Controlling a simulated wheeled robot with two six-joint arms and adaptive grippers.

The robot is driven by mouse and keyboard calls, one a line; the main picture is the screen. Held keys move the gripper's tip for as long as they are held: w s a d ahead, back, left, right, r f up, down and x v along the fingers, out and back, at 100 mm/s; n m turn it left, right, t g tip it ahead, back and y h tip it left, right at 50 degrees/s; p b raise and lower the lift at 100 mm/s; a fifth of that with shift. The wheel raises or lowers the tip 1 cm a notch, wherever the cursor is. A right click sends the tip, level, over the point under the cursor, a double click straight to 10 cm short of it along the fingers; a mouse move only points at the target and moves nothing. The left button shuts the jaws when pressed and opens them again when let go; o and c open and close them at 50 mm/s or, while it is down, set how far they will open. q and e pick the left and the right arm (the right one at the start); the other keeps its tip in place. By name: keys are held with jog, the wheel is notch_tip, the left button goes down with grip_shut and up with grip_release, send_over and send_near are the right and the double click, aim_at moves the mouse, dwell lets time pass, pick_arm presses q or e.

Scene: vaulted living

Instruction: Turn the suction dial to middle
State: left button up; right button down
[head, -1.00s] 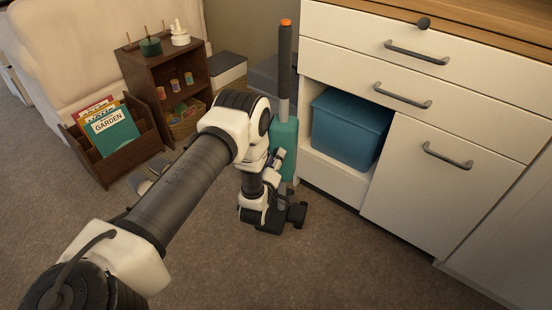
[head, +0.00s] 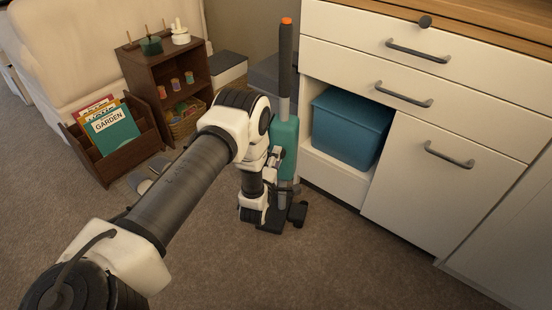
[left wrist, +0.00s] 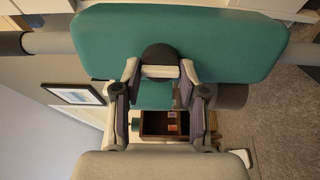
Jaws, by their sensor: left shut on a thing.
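The upright vacuum (head: 286,135) has a teal body, a grey pole and an orange top, and stands beside the white cabinet. In the left wrist view its teal body (left wrist: 222,45) fills the top of the picture. The suction dial (left wrist: 160,54) is a dark round knob with a pale bar across it. My left gripper (left wrist: 160,73) is shut on the dial, with a fingertip at each end of the bar. In the head view my left gripper (head: 275,158) is against the vacuum's left side and the dial is hidden. My right gripper is not in view.
The white cabinet (head: 440,185) with grey handles stands close on the right, with a teal bin (head: 350,128) in its open bay. A brown shelf (head: 165,75) and a rack of magazines (head: 112,140) stand behind on the left. The carpet in front is clear.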

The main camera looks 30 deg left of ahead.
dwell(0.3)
pick_arm(q)
jog(key=o, duration=1.1)
jog(key=v, duration=0.7)
jog(key=shift+s, duration=0.2)
